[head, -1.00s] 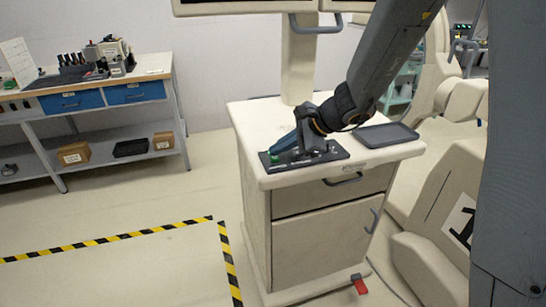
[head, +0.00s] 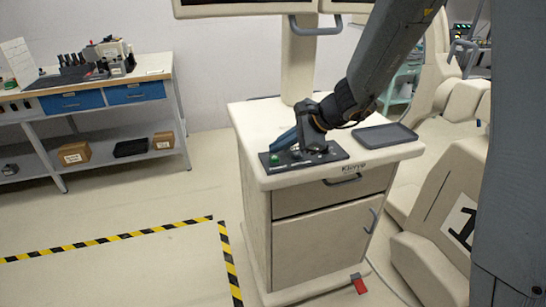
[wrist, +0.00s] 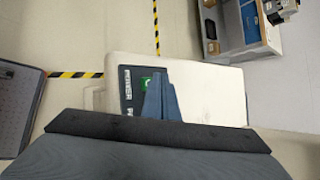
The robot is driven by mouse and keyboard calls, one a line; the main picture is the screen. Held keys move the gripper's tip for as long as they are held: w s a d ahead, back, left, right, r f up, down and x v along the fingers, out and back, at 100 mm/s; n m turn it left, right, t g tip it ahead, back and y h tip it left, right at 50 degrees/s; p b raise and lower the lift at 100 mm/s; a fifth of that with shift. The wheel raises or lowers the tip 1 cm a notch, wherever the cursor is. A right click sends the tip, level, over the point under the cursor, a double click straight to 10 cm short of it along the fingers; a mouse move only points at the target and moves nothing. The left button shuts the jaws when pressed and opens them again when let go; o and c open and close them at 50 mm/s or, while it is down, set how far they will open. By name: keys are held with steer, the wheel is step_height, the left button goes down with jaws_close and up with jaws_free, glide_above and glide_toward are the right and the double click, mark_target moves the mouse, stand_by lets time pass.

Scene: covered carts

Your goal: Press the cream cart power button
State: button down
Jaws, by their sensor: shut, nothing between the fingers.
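The cream cart (head: 258,220) stands in the middle of the head view, with a dark control panel (head: 330,155) on its top near the front left edge. A green button (head: 274,160) is at the panel's left end. In the wrist view the green button (wrist: 146,83) shows next to white POWER lettering. My gripper (head: 276,147) is shut and empty, its blue fingers pointing down and left over the panel. In the wrist view the fingertips (wrist: 158,78) appear just right of the button and partly overlap its edge. I cannot tell whether they touch the panel.
A dark tray (head: 385,135) lies at the cart top's right side, and a monitor column (head: 298,65) rises behind. A workbench (head: 155,75) stands at the left. Cream equipment (head: 440,205) stands close at the right. The floor inside the striped tape (head: 120,237) is clear.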

mark_target(279, 159)
step_height(279, 159, up, 6)
steer(key=p, duration=0.4)
stand_by(0.3)
steer(key=s+d+f+n+g+h+b, duration=0.1)
steer(key=s+d+f+n+h, duration=0.3)
steer(key=s+d+n, duration=0.3)
steer(key=s+d+f+n+g+h+b, duration=0.1)
steer(key=s+d+f+n+g+h, duration=0.1)
steer(key=s+d+n, duration=0.6)
steer(key=s+f+h, duration=0.1)
steer(key=s+f, duration=0.1)
steer(key=s, duration=0.5)
steer(key=shift+d+f+h, duration=0.25)
steer(key=shift+d+h, duration=0.1)
steer(key=shift+h, duration=0.05)
